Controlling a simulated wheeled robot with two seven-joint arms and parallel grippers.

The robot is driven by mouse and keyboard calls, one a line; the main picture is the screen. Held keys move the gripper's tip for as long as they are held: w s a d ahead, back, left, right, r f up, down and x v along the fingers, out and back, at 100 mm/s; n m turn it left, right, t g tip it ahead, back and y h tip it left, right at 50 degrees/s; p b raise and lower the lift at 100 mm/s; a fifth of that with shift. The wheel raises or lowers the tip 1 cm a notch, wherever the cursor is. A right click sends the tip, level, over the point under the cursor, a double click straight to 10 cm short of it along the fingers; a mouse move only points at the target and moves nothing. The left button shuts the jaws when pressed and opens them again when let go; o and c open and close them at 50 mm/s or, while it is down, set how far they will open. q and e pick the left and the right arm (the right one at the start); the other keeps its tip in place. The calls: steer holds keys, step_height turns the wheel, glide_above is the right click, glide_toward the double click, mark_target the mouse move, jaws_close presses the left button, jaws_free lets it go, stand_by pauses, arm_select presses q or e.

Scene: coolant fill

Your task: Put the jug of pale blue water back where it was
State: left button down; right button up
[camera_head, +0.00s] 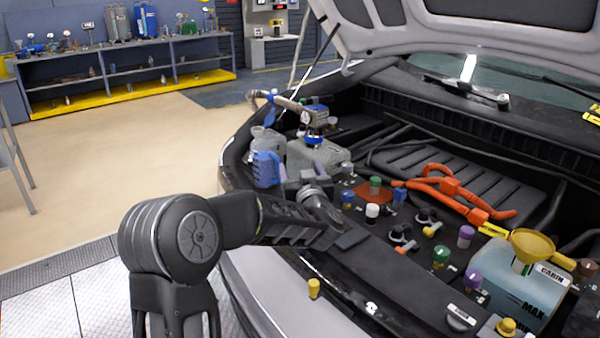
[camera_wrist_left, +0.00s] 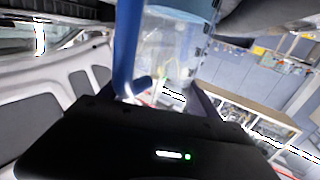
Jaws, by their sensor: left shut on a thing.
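A clear jug (camera_head: 266,141) with a blue part (camera_head: 267,169) is above the front left edge of the engine bay, in front of a grey tank. My left gripper (camera_head: 290,184) is shut on it; the arm hides part of the grip. In the left wrist view the clear jug body (camera_wrist_left: 172,50) fills the top middle, with its blue handle (camera_wrist_left: 128,45) at the left, close to the fingers. The water level is hard to make out. My right gripper is not in view.
The grey tank (camera_head: 312,157) has a blue cap and a pipe fitting (camera_head: 290,104) above it. Several coloured caps and a yellow funnel (camera_head: 533,247) on the cabin reservoir (camera_head: 505,272) stand to the right. The raised hood (camera_head: 385,45) overhangs. The shelf bench (camera_head: 130,70) stands far back left, beyond open floor.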

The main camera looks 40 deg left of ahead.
arm_select(q)
steer(key=shift+f, duration=0.1)
steer(key=shift+f, duration=0.15)
steer(key=shift+c, duration=0.8)
jaws_free()
steer(key=v, duration=1.2)
steer(key=shift+r+b, duration=0.25)
steer(key=shift+b, duration=0.15)
